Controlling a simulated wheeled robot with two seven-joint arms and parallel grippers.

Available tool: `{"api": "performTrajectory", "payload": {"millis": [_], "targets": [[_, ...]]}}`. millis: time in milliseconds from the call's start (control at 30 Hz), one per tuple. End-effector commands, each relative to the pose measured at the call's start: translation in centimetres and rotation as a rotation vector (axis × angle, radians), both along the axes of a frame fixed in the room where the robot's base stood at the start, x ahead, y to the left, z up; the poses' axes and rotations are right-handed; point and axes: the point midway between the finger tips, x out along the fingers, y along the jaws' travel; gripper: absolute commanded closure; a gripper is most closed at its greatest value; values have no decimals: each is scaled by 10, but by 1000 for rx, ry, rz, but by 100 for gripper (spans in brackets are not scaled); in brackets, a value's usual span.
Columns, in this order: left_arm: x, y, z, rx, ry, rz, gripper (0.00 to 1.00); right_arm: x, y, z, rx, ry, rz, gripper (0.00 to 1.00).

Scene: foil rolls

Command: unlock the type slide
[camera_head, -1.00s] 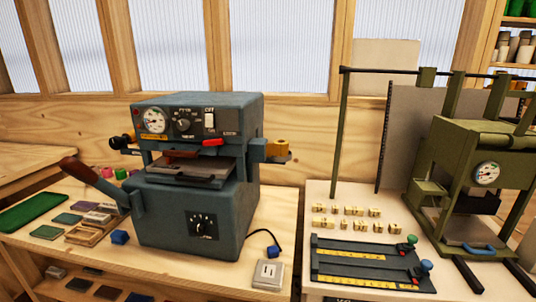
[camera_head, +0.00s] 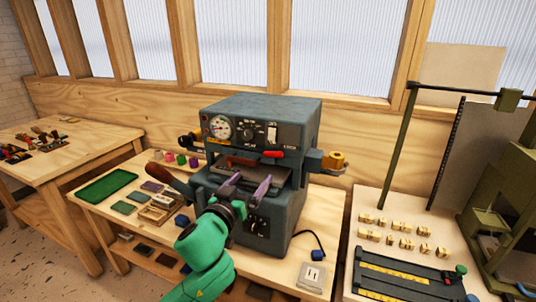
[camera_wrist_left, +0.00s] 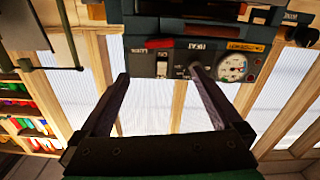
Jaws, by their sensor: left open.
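The blue-grey foil press (camera_head: 262,112) stands on the wooden bench, with a gauge, dial and switch on its upper front. A small red lever (camera_head: 275,154) sits at the lower edge of that front; it also shows in the left wrist view (camera_wrist_left: 160,43), where the press appears upside down. A yellow-orange part (camera_head: 336,160) sticks out at the press's right side. I cannot tell for sure which part is the type slide or its lock. My left gripper (camera_head: 250,182) is open and empty in front of the press opening, its fingers (camera_wrist_left: 158,74) apart. My right gripper is out of view.
A green tray (camera_head: 107,186), small coloured pads and a wooden box (camera_head: 157,208) lie left of the press. A pale block (camera_head: 311,276) lies at front right. Brass type pieces (camera_head: 400,243) and a dark rack (camera_head: 405,275) occupy the right table.

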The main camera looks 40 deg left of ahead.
Motion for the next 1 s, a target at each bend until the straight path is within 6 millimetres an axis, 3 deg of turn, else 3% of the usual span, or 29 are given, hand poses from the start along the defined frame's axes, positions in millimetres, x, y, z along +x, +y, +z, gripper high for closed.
{"api": "performTrajectory", "payload": {"millis": [500, 667, 900, 1000], "targets": [[116, 41, 2, 1, 1, 2, 0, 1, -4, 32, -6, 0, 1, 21], [130, 45, 0, 1, 3, 1, 0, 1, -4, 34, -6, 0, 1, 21], [131, 46, -2, 1, 3, 0, 0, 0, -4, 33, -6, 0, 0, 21], [131, 46, -2, 0, 3, 0, 38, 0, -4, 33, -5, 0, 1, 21]]}}
